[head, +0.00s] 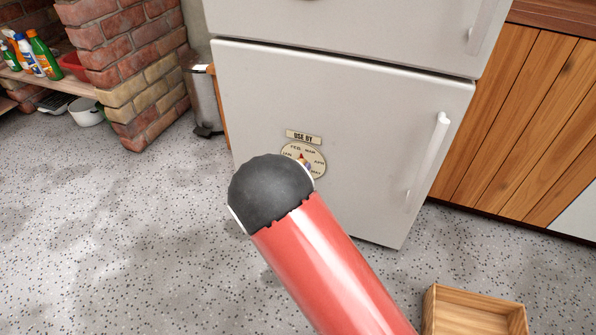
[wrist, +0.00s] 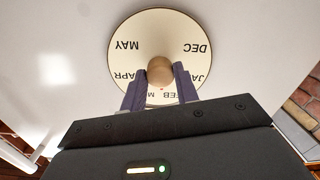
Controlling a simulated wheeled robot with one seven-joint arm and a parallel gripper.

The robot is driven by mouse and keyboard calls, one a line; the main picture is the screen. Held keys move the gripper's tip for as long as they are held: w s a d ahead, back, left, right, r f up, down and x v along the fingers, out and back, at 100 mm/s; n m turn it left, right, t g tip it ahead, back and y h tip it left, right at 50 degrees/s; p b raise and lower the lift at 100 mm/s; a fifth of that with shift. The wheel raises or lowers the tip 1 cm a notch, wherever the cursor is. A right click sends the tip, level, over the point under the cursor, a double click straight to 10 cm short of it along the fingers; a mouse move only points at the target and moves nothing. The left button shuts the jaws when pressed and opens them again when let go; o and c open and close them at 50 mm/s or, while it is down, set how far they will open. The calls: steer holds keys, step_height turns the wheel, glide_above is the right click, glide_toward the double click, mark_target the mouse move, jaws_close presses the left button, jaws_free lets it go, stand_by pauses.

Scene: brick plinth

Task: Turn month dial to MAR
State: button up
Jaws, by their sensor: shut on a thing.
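The month dial (head: 316,174) is a round cream disc on the lower fridge door, under a "USE BY" plate (head: 303,136). In the head view a red pointer (head: 303,156) sits near its top, by FEB and MAR. In the wrist view the dial (wrist: 172,24) appears upside down, with a round wooden knob (wrist: 160,68) at its centre. My gripper (wrist: 159,73) is shut on the knob, one purple finger on each side. A small red mark below the knob lies near FEB and a partly hidden label starting with M. My arm covers the dial's lower left in the head view.
The white fridge (head: 340,90) has a vertical handle (head: 428,155) right of the dial. Wooden cabinets (head: 520,120) stand to the right. A wooden crate (head: 432,310) is on the floor at lower right. A brick pillar (head: 130,50) and a bin (head: 204,100) are left.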

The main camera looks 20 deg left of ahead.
steer(key=m, duration=0.5)
steer(key=shift+f+m, duration=0.15)
steer(key=shift+m, duration=0.45)
steer(key=o, duration=1)
steer(key=shift+s, duration=0.1)
steer(key=s, duration=0.7)
steer(key=shift+s+a+p, duration=0.15)
steer(key=shift+s+p, duration=0.2)
steer(key=shift+p, duration=0.05)
